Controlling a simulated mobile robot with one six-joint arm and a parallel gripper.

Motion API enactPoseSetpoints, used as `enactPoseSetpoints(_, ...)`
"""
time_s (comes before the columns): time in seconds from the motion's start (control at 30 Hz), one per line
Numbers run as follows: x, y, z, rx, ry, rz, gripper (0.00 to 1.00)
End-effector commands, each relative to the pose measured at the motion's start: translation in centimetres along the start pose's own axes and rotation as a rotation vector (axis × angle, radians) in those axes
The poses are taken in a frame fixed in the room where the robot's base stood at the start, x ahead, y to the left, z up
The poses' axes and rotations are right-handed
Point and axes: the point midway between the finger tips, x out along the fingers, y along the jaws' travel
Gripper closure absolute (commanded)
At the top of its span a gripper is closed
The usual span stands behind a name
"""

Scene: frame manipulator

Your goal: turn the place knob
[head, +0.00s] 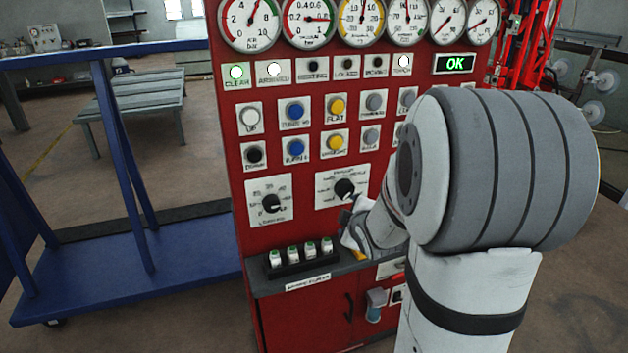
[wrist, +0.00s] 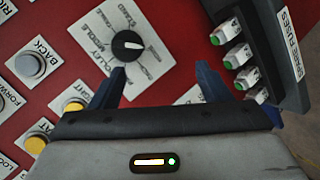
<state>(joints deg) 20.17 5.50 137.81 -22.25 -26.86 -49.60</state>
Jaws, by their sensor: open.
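A black rotary knob (head: 344,189) with a white pointer mark sits on a white plate on the red control panel. It also shows in the wrist view (wrist: 128,45), where some words around it read like "trolley" and "whole". A second black knob (head: 272,203) sits on another white plate to its left. I cannot read the word "place" at either one. My gripper (wrist: 160,70) is open and empty, its dark blue fingers apart. The first knob appears beyond the left fingertip, not between the fingers. In the head view my arm partly hides the gripper, just below that knob.
A dark rack of green-and-white spare fuses (head: 300,256) stands on the ledge below the knobs, close to my right finger in the wrist view. Yellow buttons (head: 335,143) and blue buttons (head: 295,148) sit above the knobs. A blue frame cart (head: 190,262) stands to the left.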

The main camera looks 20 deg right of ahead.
Motion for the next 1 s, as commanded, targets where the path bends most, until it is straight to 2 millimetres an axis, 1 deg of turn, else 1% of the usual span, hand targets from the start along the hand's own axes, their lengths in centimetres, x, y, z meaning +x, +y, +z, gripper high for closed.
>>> enactPoseSetpoints(0.03,1.4,0.3,1.0,-0.074,0.041,0.046,0.3)
enactPoseSetpoints(0.13,3.0,1.1,1.9,-0.222,0.132,0.155,0.3)
enactPoseSetpoints(0.2,3.6,1.5,2.5,-0.306,0.185,0.229,0.3)
enactPoseSetpoints(0.3,4.0,1.9,3.1,-0.395,0.24,0.32,0.3)
enactPoseSetpoints(0.43,4.0,2.1,3.5,-0.46,0.28,0.398,0.3)
enactPoseSetpoints(0.53,4.1,2.3,3.5,-0.481,0.295,0.427,0.3)
enactPoseSetpoints(0.63,4.9,2.8,3.1,-0.487,0.299,0.435,0.3)
enactPoseSetpoints(0.9,8.6,4.2,1.4,-0.486,0.299,0.433,0.3)
enactPoseSetpoints(1.0,9.7,4.6,1.1,-0.485,0.296,0.433,0.3)
